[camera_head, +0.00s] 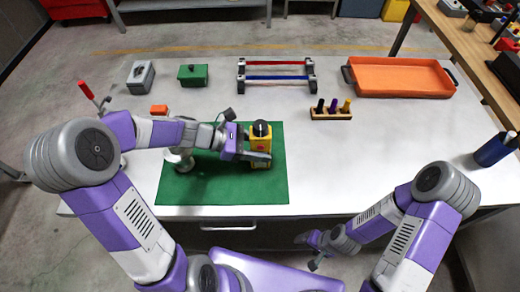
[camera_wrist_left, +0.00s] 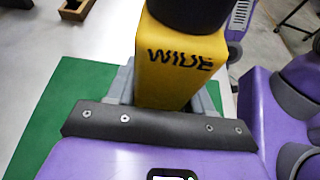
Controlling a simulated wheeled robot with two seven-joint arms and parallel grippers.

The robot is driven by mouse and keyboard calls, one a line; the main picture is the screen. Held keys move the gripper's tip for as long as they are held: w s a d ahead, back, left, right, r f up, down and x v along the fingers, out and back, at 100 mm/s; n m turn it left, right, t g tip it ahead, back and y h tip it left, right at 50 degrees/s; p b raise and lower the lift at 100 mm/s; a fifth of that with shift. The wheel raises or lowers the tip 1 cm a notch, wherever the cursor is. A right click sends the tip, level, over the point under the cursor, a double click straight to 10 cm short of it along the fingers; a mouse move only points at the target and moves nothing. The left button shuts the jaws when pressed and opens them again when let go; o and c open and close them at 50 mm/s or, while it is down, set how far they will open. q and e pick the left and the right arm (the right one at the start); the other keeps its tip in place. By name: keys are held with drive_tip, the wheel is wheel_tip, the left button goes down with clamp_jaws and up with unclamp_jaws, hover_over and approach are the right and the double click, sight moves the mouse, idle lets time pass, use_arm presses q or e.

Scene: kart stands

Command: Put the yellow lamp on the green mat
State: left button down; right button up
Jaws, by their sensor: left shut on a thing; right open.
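The yellow lamp (camera_head: 261,137) has a black top and stands upright at the right part of the green mat (camera_head: 225,187), seen in the head view. I cannot tell whether its base touches the mat. My left gripper (camera_head: 256,150) is shut on the lamp from the left. In the left wrist view the yellow lamp (camera_wrist_left: 178,65) shows dark lettering and sits between the fingers, with the green mat (camera_wrist_left: 60,115) below and to the left. My right gripper (camera_head: 314,250) is open and empty, low in front of the table's front edge.
A silver object (camera_head: 180,160) stands on the mat's left part, partly hidden by my arm. Behind are a grey box (camera_head: 141,76), a green box (camera_head: 193,75), a rack with red and blue bars (camera_head: 275,77), a peg block (camera_head: 331,114) and an orange tray (camera_head: 400,92). The table right of the mat is clear.

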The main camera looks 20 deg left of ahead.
use_arm(q)
drive_tip(key=shift+r, duration=0.1)
drive_tip(key=shift+f, duration=0.2)
drive_tip(key=shift+c, duration=2.2)
unclamp_jaws()
drive_tip(key=shift+r, duration=0.2)
drive_tip(key=shift+a+r, duration=0.2)
drive_tip(key=shift+a, duration=0.1)
drive_tip(key=p+v, duration=0.3)
drive_tip(key=v, duration=0.8)
drive_tip(key=shift+s+a+p, duration=0.2)
drive_tip(key=shift+p, duration=0.1)
